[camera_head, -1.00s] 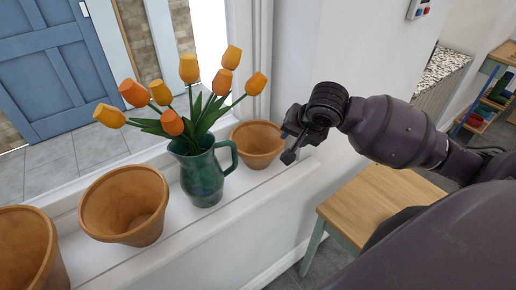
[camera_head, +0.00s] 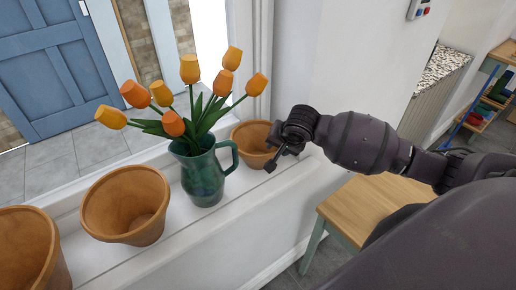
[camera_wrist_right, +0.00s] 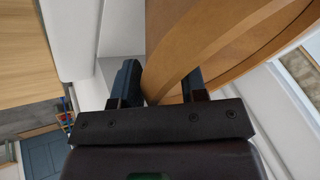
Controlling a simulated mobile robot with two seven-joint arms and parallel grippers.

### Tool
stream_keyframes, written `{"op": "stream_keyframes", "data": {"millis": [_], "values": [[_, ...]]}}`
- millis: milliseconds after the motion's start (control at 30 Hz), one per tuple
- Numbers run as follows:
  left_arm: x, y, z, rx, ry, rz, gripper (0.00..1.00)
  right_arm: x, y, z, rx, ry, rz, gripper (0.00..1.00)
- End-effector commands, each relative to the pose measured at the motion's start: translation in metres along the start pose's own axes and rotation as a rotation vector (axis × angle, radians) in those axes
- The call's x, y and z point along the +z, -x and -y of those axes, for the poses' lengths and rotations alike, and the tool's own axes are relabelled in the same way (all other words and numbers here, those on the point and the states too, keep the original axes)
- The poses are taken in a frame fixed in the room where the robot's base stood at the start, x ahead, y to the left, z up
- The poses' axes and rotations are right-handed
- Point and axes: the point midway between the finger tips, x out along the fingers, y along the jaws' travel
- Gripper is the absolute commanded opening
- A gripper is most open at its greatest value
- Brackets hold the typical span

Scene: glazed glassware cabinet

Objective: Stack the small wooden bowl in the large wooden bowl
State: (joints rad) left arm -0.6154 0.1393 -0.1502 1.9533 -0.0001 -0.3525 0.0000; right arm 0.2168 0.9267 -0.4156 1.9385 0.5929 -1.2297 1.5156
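A wooden bowl (camera_head: 252,140), the smallest-looking, stands on the white sill right of the green jug. Two larger-looking wooden bowls stand left of the jug, one in the middle (camera_head: 113,205) and one cut off at the left edge (camera_head: 25,250). My right gripper (camera_head: 272,157) is at the right side of the small bowl. In the right wrist view, the small bowl's wall (camera_wrist_right: 210,45) comes between the two fingers (camera_wrist_right: 160,88), close to the left one, and the fingers are apart. Whether they touch it is unclear. My left gripper is out of view.
The green jug (camera_head: 203,180) with orange tulips (camera_head: 190,68) stands between the small bowl and the middle bowl. The white sill (camera_head: 180,235) is narrow, with a window behind. A wooden-topped stool (camera_head: 365,210) stands below at the right.

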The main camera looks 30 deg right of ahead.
Motion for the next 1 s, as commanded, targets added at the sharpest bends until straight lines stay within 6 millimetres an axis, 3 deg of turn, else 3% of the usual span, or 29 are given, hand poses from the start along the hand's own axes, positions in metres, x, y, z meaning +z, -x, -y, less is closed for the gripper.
{"op": "stream_keyframes", "data": {"millis": [200,467,1000], "values": [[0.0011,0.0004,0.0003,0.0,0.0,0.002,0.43,0.0001,-0.0007,0.0,0.0,0.001,0.0,0.39],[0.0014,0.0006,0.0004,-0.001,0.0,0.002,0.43,0.0001,-0.0006,-0.0002,0.0,0.001,0.0,0.0],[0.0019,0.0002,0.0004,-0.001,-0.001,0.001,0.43,-0.0038,0.0075,0.0041,-0.003,0.001,-0.002,0.0]]}}
